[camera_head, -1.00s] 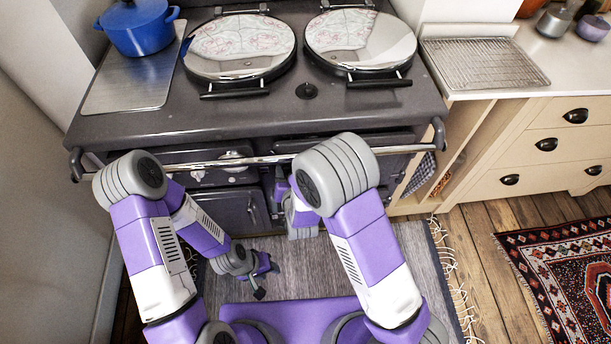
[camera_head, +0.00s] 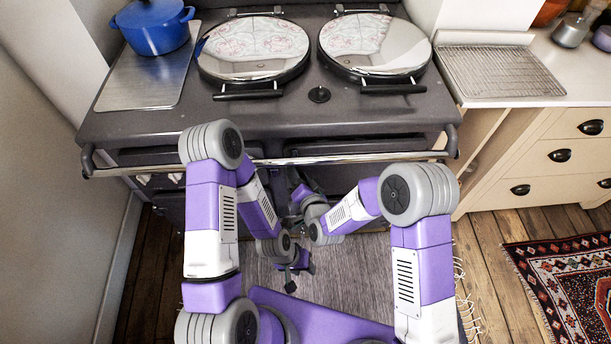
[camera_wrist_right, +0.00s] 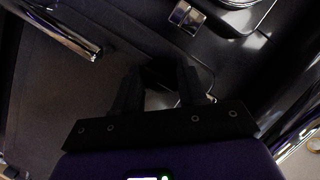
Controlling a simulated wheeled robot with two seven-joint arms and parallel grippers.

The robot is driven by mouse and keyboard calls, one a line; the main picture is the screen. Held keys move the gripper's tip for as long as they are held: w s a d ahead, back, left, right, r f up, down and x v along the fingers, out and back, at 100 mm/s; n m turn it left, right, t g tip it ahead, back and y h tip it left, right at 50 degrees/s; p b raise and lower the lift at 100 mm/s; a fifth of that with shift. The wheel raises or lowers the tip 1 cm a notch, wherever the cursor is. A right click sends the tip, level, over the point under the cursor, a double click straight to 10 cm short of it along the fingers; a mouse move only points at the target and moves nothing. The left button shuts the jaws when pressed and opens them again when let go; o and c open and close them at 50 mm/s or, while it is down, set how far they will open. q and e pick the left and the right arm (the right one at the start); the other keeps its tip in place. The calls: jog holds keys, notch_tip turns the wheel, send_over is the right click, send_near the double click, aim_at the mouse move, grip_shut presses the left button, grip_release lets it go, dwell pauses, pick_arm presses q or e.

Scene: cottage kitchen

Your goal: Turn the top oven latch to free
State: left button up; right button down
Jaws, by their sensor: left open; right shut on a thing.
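The dark range oven (camera_head: 140,125) stands ahead with its doors below a chrome rail (camera_head: 380,157). My right gripper (camera_head: 297,182) is low at the oven front under the rail, partly hidden by its own wrist. In the right wrist view its two dark fingers (camera_wrist_right: 160,78) are shut on a small dark thing, which seems to be the oven latch. The shadow hides its shape and angle. A chrome fitting (camera_wrist_right: 186,15) shows beyond the fingers. My left gripper (camera_head: 300,278) is open and empty, low over the grey mat, apart from the oven.
A blue pot (camera_head: 153,28) stands on a metal plate (camera_head: 140,85) at the oven's left. Two round lids (camera_head: 253,47) cover the hotplates. Drawers (camera_head: 565,155) stand at the right. A grey mat (camera_head: 350,275) and a patterned rug (camera_head: 565,270) lie on the floor.

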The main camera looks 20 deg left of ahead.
jog(key=shift+s, duration=0.1)
jog(key=c, duration=0.6)
grip_release()
